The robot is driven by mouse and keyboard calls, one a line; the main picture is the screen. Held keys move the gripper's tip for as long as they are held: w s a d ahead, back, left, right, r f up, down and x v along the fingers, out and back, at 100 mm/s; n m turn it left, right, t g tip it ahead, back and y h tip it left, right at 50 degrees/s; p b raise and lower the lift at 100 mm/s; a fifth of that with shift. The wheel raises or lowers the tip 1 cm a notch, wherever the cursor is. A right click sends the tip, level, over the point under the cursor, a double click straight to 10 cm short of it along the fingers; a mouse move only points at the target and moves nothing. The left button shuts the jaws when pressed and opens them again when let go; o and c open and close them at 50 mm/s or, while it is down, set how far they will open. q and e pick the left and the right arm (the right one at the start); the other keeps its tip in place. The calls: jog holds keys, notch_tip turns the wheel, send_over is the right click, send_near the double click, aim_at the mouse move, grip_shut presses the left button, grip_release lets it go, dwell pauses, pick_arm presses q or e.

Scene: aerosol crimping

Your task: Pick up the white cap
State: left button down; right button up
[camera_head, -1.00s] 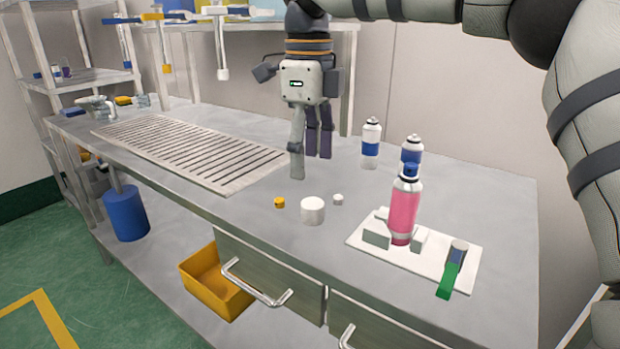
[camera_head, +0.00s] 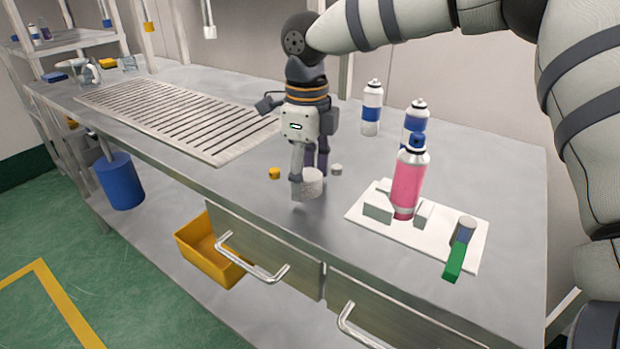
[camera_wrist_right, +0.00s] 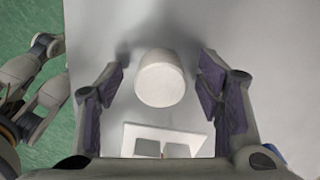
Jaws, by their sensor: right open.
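The white cap (camera_head: 312,184), a short round cylinder, stands on the grey worktable near its front edge. In the right wrist view the white cap (camera_wrist_right: 161,78) lies between the two fingers, with a gap on each side. My right gripper (camera_head: 308,180) points down at the cap, its fingers lowered around it and hiding part of it. In the right wrist view the gripper (camera_wrist_right: 162,95) is open, and neither finger visibly touches the cap. My left gripper does not show clearly in the head view.
A small yellow cap (camera_head: 274,173) and a small white cap (camera_head: 336,169) stand close to either side. A white fixture plate (camera_head: 365,217) with a pink can (camera_head: 408,184) and a green-handled piece (camera_head: 454,262) is to the right. White-and-blue cans (camera_head: 371,108) stand behind.

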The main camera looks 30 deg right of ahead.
jog(key=c, duration=0.8)
